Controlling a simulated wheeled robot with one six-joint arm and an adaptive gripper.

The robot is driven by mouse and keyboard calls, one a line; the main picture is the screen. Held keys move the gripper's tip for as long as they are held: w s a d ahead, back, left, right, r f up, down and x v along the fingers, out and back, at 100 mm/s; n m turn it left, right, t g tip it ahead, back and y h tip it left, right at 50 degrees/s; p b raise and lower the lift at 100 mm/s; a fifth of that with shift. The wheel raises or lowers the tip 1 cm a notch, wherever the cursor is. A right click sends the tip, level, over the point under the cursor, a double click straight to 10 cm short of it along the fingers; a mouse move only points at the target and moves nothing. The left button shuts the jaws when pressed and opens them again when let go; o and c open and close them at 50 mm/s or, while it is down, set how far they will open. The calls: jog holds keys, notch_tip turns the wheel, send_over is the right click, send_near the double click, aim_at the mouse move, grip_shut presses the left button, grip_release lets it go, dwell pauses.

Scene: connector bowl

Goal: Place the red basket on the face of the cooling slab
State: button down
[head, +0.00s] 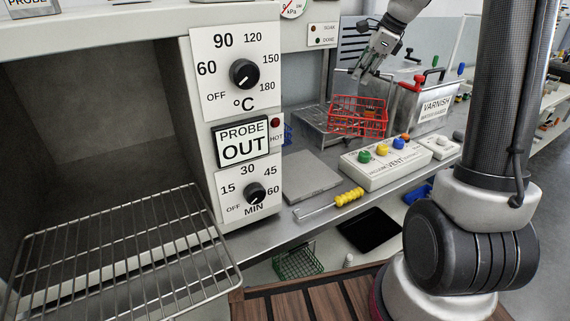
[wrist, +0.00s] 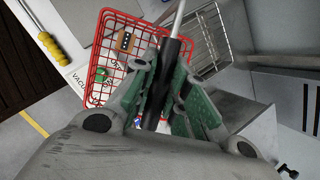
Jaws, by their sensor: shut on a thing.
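The red wire basket (head: 358,116) hangs from my gripper (head: 367,76) above the bench, behind the white vent panel. In the wrist view my gripper (wrist: 165,95) is shut on the black grip of the handle of the red basket (wrist: 101,68). A brown block with pale dots shows within the basket's outline; the fingers hide part of the basket. A flat grey plate, apparently the cooling slab (head: 298,176), lies on the bench, left of and nearer than the basket. Its face looks bare. It seems to show at the top of the wrist view (wrist: 84,14).
The vent panel (head: 390,160) with coloured knobs stands between slab and varnish tank (head: 428,106). A yellow-handled tool (head: 345,198) lies at the slab's front. The oven's control column (head: 237,165) stands left. A green basket (head: 298,263) sits below.

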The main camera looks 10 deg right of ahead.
jog(key=shift+w+a, duration=0.2)
jog(key=shift+a, duration=0.45)
jog(key=s+a, duration=0.3)
jog(key=a, duration=0.6)
jog(key=s+a, duration=0.3)
jog(key=a, duration=0.6)
notch_tip(320, 180, down, 11)
jog(key=shift+f, duration=0.2)
jog(key=shift+a+f, duration=0.1)
jog(key=c, duration=1.4)
grip_release()
